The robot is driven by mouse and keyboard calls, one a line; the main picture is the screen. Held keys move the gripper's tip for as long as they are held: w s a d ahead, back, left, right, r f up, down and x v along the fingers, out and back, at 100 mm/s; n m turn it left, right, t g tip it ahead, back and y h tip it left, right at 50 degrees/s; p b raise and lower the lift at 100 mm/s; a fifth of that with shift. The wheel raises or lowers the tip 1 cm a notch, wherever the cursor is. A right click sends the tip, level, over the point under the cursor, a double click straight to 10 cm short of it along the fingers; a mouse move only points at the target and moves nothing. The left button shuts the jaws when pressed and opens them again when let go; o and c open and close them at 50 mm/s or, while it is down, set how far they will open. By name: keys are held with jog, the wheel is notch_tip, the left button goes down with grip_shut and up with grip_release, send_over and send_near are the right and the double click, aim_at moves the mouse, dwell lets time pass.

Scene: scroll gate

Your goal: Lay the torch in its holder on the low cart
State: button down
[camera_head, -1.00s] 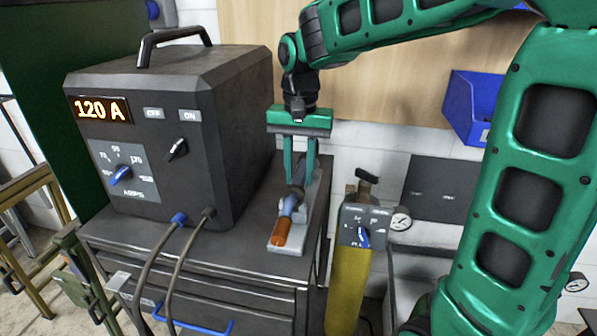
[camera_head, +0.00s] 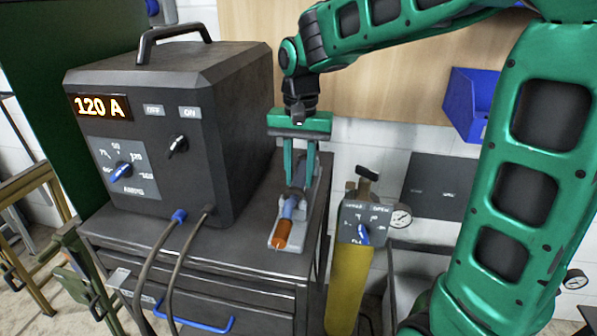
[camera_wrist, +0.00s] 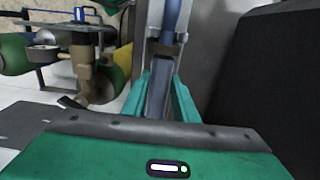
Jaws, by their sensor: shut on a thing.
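The torch (camera_head: 288,209) has a blue-grey body and an orange-brown end that points toward the front. It lies along the light grey holder (camera_head: 303,236) on top of the dark low cart (camera_head: 250,246), and it looks level there. Whether it rests fully on the holder is hard to tell. My gripper (camera_head: 298,183) points down from above with its green fingers on either side of the torch's rear part, shut on it. In the wrist view the torch (camera_wrist: 172,22) runs away from between the green fingers (camera_wrist: 163,88), along the holder.
The dark welding machine (camera_head: 160,140) reading 120 A stands on the cart just left of the holder. Cables run from its front. A yellow cylinder (camera_head: 347,290) with a valve panel and gauge (camera_head: 400,217) stands right of the cart. A blue bin (camera_head: 470,105) hangs on the wall.

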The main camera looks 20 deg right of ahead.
jog(key=shift+f, duration=0.15)
jog(key=c, duration=1.3)
grip_release()
jog(key=shift+c, duration=0.2)
notch_tip(320, 180, up, 11)
jog(key=shift+w+f, duration=0.15)
